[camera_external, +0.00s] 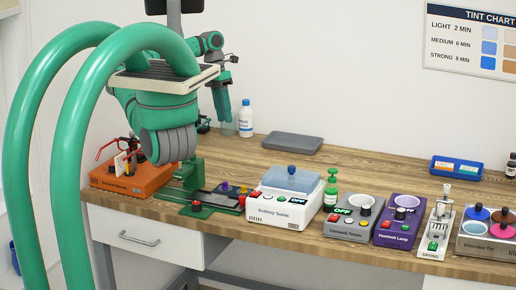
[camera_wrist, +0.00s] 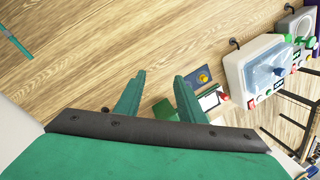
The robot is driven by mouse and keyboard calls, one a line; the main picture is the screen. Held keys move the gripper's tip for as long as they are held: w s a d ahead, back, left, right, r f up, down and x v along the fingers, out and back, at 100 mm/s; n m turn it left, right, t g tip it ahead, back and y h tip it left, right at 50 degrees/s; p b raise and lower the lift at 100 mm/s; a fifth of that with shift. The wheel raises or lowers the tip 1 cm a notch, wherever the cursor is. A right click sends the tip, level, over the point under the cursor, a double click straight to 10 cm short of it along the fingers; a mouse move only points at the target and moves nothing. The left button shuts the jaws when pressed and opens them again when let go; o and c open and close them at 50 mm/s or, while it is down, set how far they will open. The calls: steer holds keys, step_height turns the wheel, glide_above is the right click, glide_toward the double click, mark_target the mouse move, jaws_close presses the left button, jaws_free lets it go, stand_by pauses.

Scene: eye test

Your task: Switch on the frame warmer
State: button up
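An orange box (camera_external: 132,178), which seems to be the frame warmer, stands at the left end of the bench. Its front label is too small to read surely. Red-rimmed glasses (camera_external: 118,146) rest on or above its top. My arm hides part of its top and right side, and I cannot make out its switch or whether it is on. My gripper (camera_external: 226,118) is above the bench, behind and to the right of the box, near a white bottle. In the wrist view my gripper (camera_wrist: 159,76) shows two green fingers apart with nothing between them. The orange box is not seen there.
A green device with a dark bed (camera_external: 215,193) lies right of the box. A white cleaner with a blue lid (camera_external: 285,198) follows; it also shows in the wrist view (camera_wrist: 240,68). More devices line the front edge. A grey tray (camera_external: 291,143) lies behind, with bare wood around it.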

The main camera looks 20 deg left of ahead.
steer(key=s+a+n+g+y, duration=0.1)
steer(key=s+a+n, duration=0.45)
steer(key=a, duration=0.95)
steer(key=n+g+y, duration=0.1)
steer(key=n+g, duration=0.1)
glide_toward(124, 162)
steer(key=r, duration=0.1)
steer(key=w+d+r, duration=0.1)
steer(key=r, duration=0.2)
steer(key=shift+w+d, duration=0.2)
steer(key=shift+w, duration=0.2)
steer(key=shift+s+a+f+y, duration=0.15)
steer(key=shift+a+y, duration=0.15)
steer(key=shift+s+a+f+g, duration=0.1)
steer(key=shift+f+g, duration=0.05)
steer(key=shift+g, duration=0.15)
steer(key=x, duration=1)
steer(key=shift+f, duration=0.3)
